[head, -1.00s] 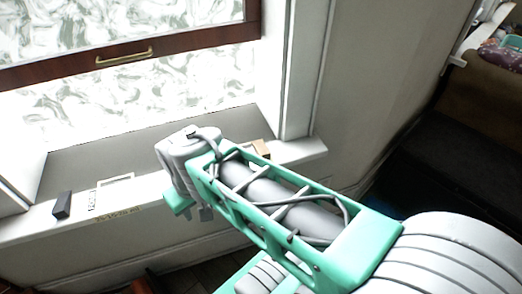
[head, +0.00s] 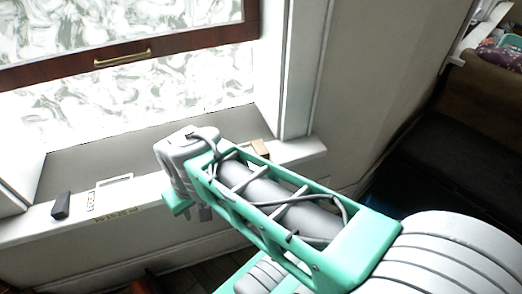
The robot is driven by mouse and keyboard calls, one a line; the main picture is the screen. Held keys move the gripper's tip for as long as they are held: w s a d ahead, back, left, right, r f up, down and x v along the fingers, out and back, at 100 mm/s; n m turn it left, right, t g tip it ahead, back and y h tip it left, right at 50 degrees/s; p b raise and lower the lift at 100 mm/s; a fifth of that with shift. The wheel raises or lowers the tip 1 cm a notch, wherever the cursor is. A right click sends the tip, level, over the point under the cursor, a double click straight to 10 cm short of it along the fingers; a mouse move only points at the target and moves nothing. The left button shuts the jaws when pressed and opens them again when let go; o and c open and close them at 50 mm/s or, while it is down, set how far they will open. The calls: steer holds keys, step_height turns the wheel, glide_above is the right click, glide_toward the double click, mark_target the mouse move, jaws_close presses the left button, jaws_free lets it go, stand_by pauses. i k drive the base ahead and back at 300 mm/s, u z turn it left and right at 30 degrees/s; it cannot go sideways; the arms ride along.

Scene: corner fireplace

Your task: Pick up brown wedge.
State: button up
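A small brown block (head: 261,148), which looks like the brown wedge, sits on the white window sill, just right of my arm's end in the head view. Its lower part is hidden behind my arm. My gripper (head: 178,204) is at the sill's front edge, left of the brown block and apart from it. The wrist hides most of the fingers, so I cannot see whether they are open or shut, or whether they hold anything.
On the sill (head: 45,226) to the left lie a dark block (head: 61,206), a small lettered piece (head: 91,200), a white frame (head: 115,182) and yellowish lettering (head: 117,217). A window with a brass handle (head: 122,57) is behind.

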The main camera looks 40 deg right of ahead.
mark_target(259, 148)
steer(key=u, duration=1.5)
steer(key=k, duration=1.25)
steer(key=u, duration=0.6)
